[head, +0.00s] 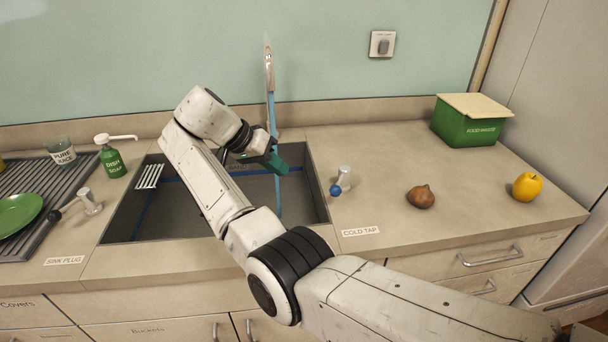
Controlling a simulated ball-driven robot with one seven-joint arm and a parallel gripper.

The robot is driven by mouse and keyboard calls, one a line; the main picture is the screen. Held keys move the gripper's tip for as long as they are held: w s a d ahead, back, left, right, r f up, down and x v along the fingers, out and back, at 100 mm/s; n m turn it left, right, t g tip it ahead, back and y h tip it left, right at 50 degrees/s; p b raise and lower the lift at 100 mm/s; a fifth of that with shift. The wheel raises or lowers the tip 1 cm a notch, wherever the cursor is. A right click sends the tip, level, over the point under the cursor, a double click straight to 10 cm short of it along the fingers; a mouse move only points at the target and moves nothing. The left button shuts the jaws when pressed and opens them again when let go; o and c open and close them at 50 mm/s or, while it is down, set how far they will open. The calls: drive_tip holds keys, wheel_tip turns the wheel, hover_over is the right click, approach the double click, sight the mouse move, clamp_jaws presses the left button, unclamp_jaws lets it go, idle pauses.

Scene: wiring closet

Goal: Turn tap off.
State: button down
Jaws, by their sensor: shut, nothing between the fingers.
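The cold tap handle (343,176) is a pale metal post with a blue knob (335,190) pointing left and toward me. It stands on the counter right of the sink (320,190), behind a "COLD TAP" label (360,231). The tall tap spout (268,65) rises at the back of the sink. A blue stream of water (278,200) runs down from it into the basin, partly hidden by my gripper. My gripper (281,164), with green fingers, is shut and empty over the sink, left of the blue knob and apart from it.
A sink plug lever (88,203) with a black knob stands left of the sink, near a soap bottle (111,160). The counter around the cold tap is clear.

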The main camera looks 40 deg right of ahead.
sight(340, 181)
drive_tip(key=s+d+f+p, duration=0.3)
drive_tip(key=s+d+f, duration=0.2)
drive_tip(key=d, duration=0.3)
drive_tip(key=shift+s+f, duration=0.25)
drive_tip(key=shift+f, duration=0.6)
